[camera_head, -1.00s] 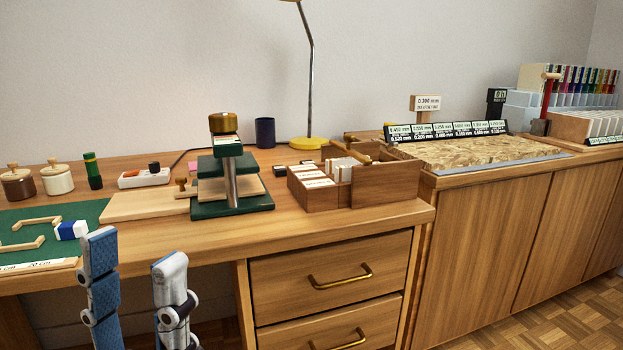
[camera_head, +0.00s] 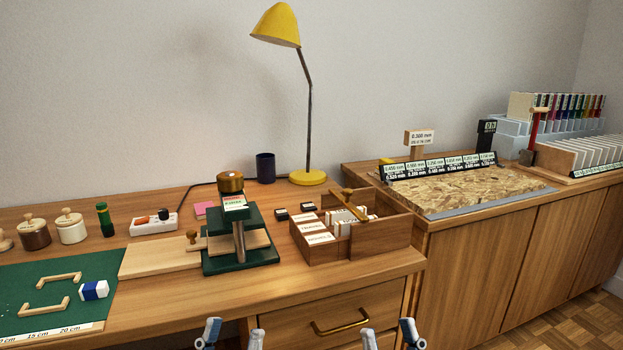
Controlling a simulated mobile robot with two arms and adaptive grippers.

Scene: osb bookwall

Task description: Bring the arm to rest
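My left gripper (camera_head: 232,337) shows at the bottom edge, in front of the desk's drawer side. Its two fingertips stand apart with nothing between them. My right gripper (camera_head: 391,337) is to its right, also at the bottom edge, with its fingertips apart and empty. Both grippers appear in front of the desk (camera_head: 190,297) and touch nothing that I can see. The rest of both arms is below the picture.
On the desk are a green mat (camera_head: 20,285) with wooden handles and a blue-white eraser (camera_head: 94,290), a green press (camera_head: 240,262), a wooden card box (camera_head: 384,240) and a yellow lamp (camera_head: 276,25). A cabinet (camera_head: 470,270) stands right.

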